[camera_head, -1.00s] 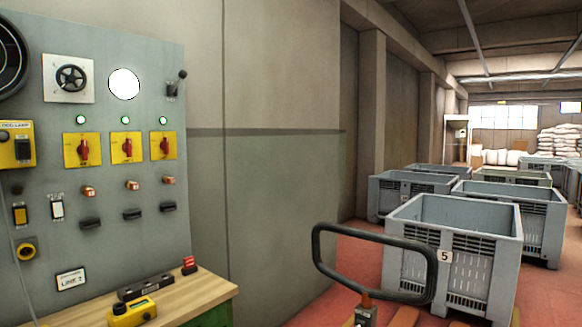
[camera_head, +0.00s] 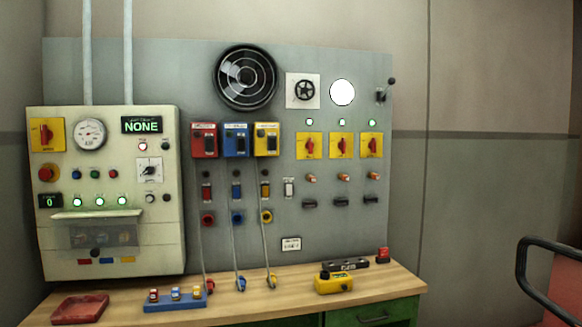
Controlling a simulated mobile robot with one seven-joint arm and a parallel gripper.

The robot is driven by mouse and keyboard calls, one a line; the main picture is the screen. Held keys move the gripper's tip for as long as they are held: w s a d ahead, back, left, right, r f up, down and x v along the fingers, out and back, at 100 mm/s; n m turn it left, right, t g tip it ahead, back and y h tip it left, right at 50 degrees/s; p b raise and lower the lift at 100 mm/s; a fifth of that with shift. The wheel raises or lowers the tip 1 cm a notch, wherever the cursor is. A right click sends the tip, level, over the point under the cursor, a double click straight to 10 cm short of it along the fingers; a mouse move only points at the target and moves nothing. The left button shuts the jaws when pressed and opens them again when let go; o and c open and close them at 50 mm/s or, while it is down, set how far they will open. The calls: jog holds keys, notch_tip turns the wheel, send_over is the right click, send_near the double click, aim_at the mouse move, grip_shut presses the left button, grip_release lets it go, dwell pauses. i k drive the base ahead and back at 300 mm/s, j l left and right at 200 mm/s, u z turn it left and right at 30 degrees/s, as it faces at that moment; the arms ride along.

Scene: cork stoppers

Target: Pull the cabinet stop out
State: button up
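The cream control cabinet (camera_head: 160,232) is mounted at the left of the grey panel, above the workbench. A red round stop button (camera_head: 48,174) sits at the cabinet's left edge, below a yellow plate with a red rotary switch (camera_head: 46,136). I cannot tell from here whether the button is pressed in or out. A green-lit display reading NONE (camera_head: 142,125) is at the cabinet's top right. A small display showing 0 (camera_head: 50,201) is just below the stop button. My gripper is not in view.
The wooden workbench (camera_head: 405,277) runs below the panel. On it are a red tray (camera_head: 80,308), a blue holder (camera_head: 163,303), a yellow pendant box (camera_head: 334,284) and several hanging cable plugs. A dark handle loop (camera_head: 530,270) stands at the right edge.

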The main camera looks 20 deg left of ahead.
aim_at(45, 173)
jog(key=u, duration=2.3)
jog(key=i+z, duration=0.15)
jog(key=i, duration=0.6)
